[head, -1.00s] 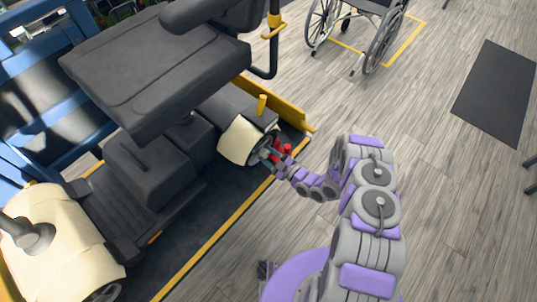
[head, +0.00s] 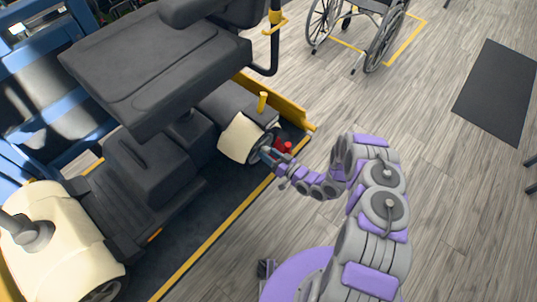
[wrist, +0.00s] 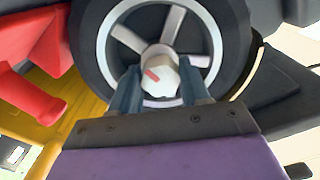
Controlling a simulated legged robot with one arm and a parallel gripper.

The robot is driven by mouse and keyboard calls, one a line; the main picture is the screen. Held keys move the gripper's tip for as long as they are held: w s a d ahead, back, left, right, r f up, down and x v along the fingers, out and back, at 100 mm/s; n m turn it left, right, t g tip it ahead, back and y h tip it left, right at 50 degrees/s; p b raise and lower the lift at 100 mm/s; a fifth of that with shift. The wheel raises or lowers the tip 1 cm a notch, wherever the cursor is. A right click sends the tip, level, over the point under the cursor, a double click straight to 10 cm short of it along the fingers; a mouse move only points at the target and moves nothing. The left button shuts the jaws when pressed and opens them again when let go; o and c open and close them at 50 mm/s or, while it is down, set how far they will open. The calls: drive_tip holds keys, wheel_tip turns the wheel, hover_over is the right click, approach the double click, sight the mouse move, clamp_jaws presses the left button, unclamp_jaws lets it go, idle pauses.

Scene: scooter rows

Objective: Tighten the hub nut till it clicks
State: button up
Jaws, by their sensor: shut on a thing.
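The hub nut (wrist: 160,75) is a pale, faceted cap with a red mark, at the centre of the spoked wheel (wrist: 178,28) in the wrist view. My gripper (wrist: 158,86) has one blue-grey finger on each side of the nut and is shut on it. The red mark slants between the fingers. In the head view my gripper (head: 266,153) reaches the scooter's rear wheel (head: 259,146) from the right. The nut is hidden there behind the fingers.
A red handle-like part (wrist: 28,100) sits left of the wheel in the wrist view, close to my gripper. The scooter seat (head: 160,65) overhangs to the left. A yellow-edged platform lies beneath.

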drive_tip(key=m, duration=0.6)
drive_tip(key=shift+m, duration=0.4)
idle(0.3)
drive_tip(key=o, duration=1.1)
drive_tip(key=shift+c, duration=0.2)
drive_tip(key=shift+d, duration=0.1)
drive_tip(key=p+v, duration=0.1)
drive_tip(key=v, duration=1.6)
drive_tip(key=shift+p, duration=0.4)
drive_tip(key=shift+s+d+f, duration=0.1)
drive_tip(key=shift+d, duration=0.05)
